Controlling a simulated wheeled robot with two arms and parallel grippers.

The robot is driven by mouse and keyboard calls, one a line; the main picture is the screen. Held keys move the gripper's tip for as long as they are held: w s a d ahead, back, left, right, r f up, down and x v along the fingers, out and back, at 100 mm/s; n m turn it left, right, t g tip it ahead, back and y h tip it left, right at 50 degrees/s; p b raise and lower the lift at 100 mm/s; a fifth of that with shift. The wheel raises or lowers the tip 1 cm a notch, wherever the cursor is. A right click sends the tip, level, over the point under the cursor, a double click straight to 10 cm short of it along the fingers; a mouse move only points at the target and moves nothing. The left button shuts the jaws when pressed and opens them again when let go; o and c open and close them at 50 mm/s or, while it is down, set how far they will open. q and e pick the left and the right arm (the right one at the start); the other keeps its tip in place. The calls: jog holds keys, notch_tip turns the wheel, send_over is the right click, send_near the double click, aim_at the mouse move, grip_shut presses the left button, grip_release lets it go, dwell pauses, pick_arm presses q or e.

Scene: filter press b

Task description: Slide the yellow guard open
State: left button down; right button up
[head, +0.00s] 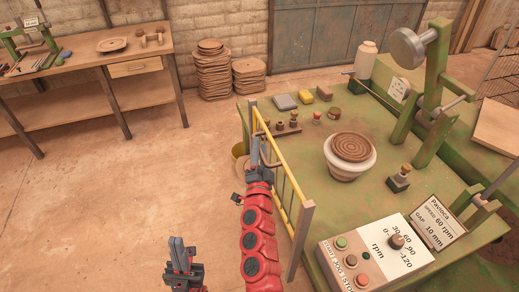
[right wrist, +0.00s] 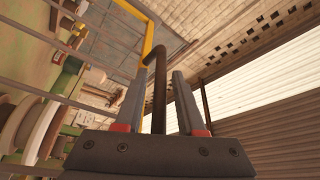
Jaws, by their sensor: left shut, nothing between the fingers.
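The yellow guard (head: 280,160) is a railed panel along the left edge of the green machine table. It has a dark bent handle (head: 264,152), which also shows in the right wrist view (right wrist: 159,80). My right gripper (head: 258,170) is at that handle. In the right wrist view its two fingers (right wrist: 158,95) are apart, with the handle between them and slim gaps on both sides. The yellow frame (right wrist: 150,38) rises behind the fingers. My left gripper (head: 178,250) is shut and empty, low over the floor left of the guard.
The green table (head: 305,135) carries a bowl-like pot (head: 350,168), small weights and blocks. A control box (head: 375,250) with buttons and a knob stands at its front. Floor to the left is clear.

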grip_shut()
dwell(1.2)
